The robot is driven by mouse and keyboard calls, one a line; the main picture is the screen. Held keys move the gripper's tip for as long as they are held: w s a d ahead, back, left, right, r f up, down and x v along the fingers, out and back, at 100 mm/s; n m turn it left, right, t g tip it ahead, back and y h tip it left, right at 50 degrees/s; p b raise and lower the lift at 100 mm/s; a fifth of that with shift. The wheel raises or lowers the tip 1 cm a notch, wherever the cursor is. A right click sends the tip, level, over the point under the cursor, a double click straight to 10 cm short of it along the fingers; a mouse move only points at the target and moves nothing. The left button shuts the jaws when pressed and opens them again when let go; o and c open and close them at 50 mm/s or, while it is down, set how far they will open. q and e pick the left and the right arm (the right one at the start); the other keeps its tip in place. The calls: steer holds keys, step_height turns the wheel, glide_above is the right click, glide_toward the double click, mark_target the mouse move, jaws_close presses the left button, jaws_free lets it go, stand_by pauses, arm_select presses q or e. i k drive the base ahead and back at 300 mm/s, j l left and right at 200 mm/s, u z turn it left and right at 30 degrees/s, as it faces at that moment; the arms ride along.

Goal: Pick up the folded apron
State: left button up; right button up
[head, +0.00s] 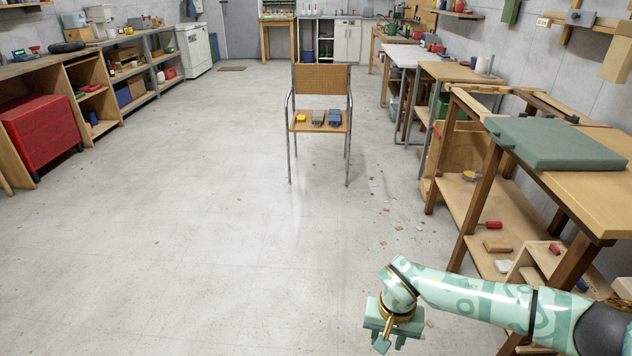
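A flat, thick grey-green folded bundle (560,143), which looks like the folded apron, lies on the wooden bench top at the right. Small knobs or tie ends show at its left edge. My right gripper (385,338) is at the lower middle, pointing down above the floor. It is well to the left of the bundle and nearer to me, apart from it. Nothing is visible in it, and its finger gap is not clear at this angle. My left gripper is out of view.
The bench (597,196) has open shelves below with small tools and blocks. A chair (320,84) ahead holds several small items. A red cabinet (42,132) and shelving line the left wall. The middle floor (190,220) is clear, with scattered bits near the benches.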

mark_target(334, 120)
steer(key=i+l, duration=0.1)
steer(key=i, duration=0.6)
steer(key=i+l+u, duration=0.1)
steer(key=i, duration=0.65)
steer(key=i+l, duration=0.2)
steer(key=i, duration=0.5)
steer(key=i+l+u, duration=0.1)
steer(key=i, duration=0.65)
steer(key=i+l, duration=0.3)
steer(key=i, duration=0.4)
steer(key=i+l+u, duration=0.1)
steer(key=i, duration=0.6)
steer(key=i+l, duration=0.4)
steer(key=i, duration=0.3)
steer(key=i+l+u, duration=0.1)
steer(key=i+l, duration=0.15)
steer(key=i, duration=0.45)
